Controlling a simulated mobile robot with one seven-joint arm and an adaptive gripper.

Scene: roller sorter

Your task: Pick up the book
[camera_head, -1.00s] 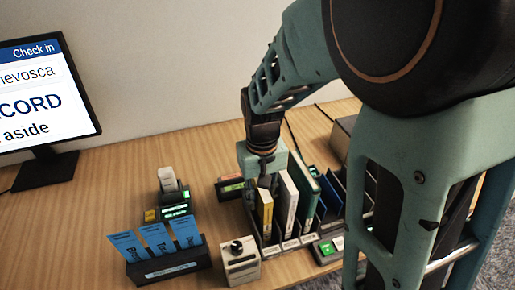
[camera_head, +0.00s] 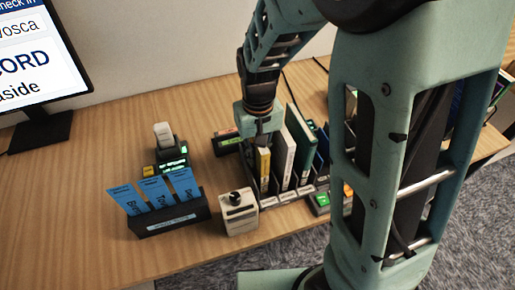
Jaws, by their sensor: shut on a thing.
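Several books stand upright in a dark slotted sorter (camera_head: 292,194) on the wooden desk. A yellow book (camera_head: 264,168) is in the leftmost slot, a white book (camera_head: 284,160) is beside it, and a taller green book (camera_head: 299,138) is to the right of that. My gripper (camera_head: 262,144) points down at the top of the yellow book and is shut on it. The fingertips are small and partly hidden by the gripper body. The yellow book's lower end is still in the sorter. My arm hides the sorter's right part.
A monitor (camera_head: 40,65) stands at the back left. A dark holder (camera_head: 170,220) with blue cards, a small beige box with a black knob (camera_head: 238,212) and a small device with green lights (camera_head: 172,153) stand left of the sorter. The desk's left middle is clear.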

